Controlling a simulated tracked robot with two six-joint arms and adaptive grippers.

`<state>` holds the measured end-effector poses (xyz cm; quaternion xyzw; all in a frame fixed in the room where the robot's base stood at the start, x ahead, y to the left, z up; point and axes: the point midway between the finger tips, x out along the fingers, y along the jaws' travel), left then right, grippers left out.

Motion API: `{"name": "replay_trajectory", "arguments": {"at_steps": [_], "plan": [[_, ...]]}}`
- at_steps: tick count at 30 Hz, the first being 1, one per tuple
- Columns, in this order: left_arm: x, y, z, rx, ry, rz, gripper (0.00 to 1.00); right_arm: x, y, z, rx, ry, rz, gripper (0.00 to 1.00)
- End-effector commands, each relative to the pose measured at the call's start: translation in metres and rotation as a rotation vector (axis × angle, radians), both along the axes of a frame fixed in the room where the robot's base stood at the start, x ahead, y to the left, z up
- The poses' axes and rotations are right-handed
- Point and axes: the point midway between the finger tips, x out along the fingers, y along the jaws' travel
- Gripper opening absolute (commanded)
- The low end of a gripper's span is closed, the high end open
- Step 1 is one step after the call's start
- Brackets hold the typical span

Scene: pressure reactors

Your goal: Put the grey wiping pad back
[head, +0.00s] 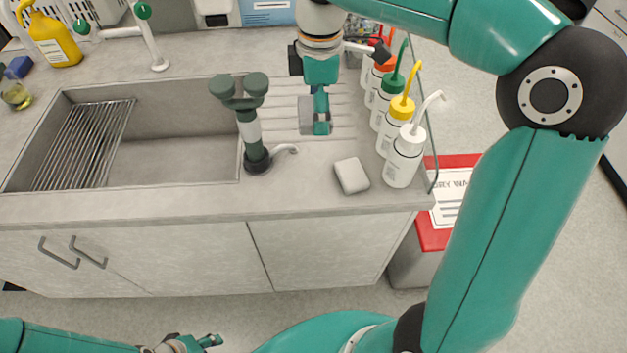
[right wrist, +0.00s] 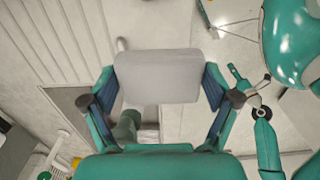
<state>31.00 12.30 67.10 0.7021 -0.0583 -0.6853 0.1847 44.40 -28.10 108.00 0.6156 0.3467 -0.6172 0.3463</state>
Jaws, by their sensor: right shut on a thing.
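My right gripper (head: 320,122) is above the ribbed drainboard at the right of the sink. It is shut on the grey wiping pad (right wrist: 157,76), a light grey block between both fingers in the right wrist view. The pad also shows in the head view (head: 306,115), partly hidden by the gripper. My left gripper (right wrist: 250,88) shows at the right of the right wrist view with its fingers spread and nothing between them. In the head view it is low at the bottom edge.
A pale block (head: 352,175) lies on the counter near its front edge. Several wash bottles (head: 404,155) stand in a row at the right, beside a glass panel. A green-topped tap fitting (head: 250,130) rises by the sink (head: 170,165). A yellow jug (head: 54,40) stands back left.

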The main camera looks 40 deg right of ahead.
Motion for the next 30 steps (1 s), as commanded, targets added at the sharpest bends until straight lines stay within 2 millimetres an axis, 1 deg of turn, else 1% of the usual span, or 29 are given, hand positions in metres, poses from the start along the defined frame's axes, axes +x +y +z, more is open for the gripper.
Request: {"name": "replay_trajectory", "arguments": {"at_steps": [4, 7, 11, 18, 21, 24, 30], "plan": [[0.0, 0.0, -0.001, 0.0, 0.0, 0.0, 0.4, 0.0, 0.0, -0.008, -0.001, 0.003, 0.0, 0.55], [0.0, 0.0, -0.003, 0.0, -0.001, 0.0, 0.4, -0.001, 0.0, -0.024, 0.0, 0.004, 0.0, 0.55], [0.0, 0.0, -0.005, 0.0, -0.001, 0.0, 0.4, -0.002, 0.0, -0.056, 0.0, 0.007, 0.0, 0.55], [0.0, 0.0, -0.006, 0.0, -0.001, 0.0, 0.4, -0.002, -0.001, -0.119, 0.001, 0.007, -0.001, 0.55], [0.0, 0.0, -0.006, 0.0, -0.001, 0.0, 0.4, -0.002, -0.001, -0.139, 0.0, 0.004, -0.001, 0.55], [0.0, 0.0, -0.006, 0.0, -0.001, 0.0, 0.4, -0.001, -0.001, -0.152, 0.001, 0.003, -0.003, 0.55], [0.0, 0.0, -0.006, 0.0, -0.001, 0.0, 0.4, -0.001, -0.001, -0.165, 0.0, 0.001, -0.001, 0.55]]}}
